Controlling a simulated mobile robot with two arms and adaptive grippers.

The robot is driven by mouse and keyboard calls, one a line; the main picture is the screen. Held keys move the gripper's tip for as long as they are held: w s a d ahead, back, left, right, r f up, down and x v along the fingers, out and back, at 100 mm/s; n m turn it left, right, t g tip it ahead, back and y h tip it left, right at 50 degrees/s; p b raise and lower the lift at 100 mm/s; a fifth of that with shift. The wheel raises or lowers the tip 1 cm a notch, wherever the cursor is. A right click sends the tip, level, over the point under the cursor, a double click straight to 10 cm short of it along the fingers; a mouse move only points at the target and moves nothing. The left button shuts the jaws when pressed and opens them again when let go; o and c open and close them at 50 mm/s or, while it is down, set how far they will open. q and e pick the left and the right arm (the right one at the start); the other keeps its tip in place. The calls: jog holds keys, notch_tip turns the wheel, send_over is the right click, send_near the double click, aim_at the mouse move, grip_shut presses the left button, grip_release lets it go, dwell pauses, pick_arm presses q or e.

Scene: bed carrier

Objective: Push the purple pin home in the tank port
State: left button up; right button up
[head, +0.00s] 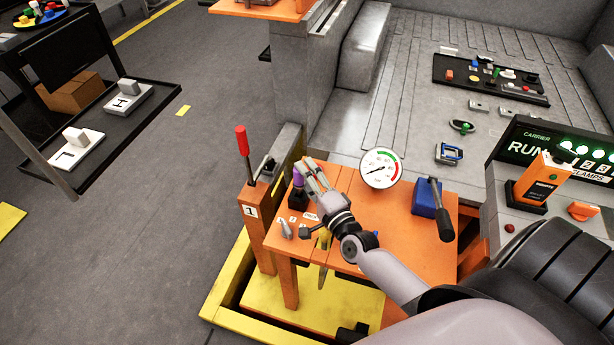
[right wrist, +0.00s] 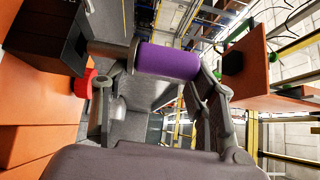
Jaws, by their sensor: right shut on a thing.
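The purple pin (head: 298,174) stands upright at the left side of the orange table, above a small black block (head: 297,199) that looks like the tank port. My right gripper (head: 312,177) is shut on the pin's purple part. In the right wrist view the purple cylinder (right wrist: 168,62) lies between my fingers, with a grey part running toward the black block (right wrist: 48,35). I cannot tell how deep the pin sits in the port. My left gripper is not in view.
The orange table (head: 400,250) also carries a round gauge (head: 381,168) and a blue block (head: 426,200) with a black-handled lever. A red-handled lever (head: 242,141) stands on an orange post to the left. A console with a green display (head: 545,140) is at the right.

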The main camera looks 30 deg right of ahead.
jog(key=shift+s+f+b, duration=0.1)
jog(key=shift+f+b, duration=0.9)
jog(key=shift+f, duration=0.1)
dwell(0.3)
jog(key=shift+r+p, duration=0.35)
jog(key=shift+p, duration=0.15)
jog(key=shift+r+p, duration=0.6)
jog(key=shift+r, duration=0.1)
jog(key=shift+w, duration=0.2)
dwell(0.4)
jog(key=shift+f+b, duration=1)
jog(key=shift+f, duration=0.1)
jog(key=shift+s, duration=0.1)
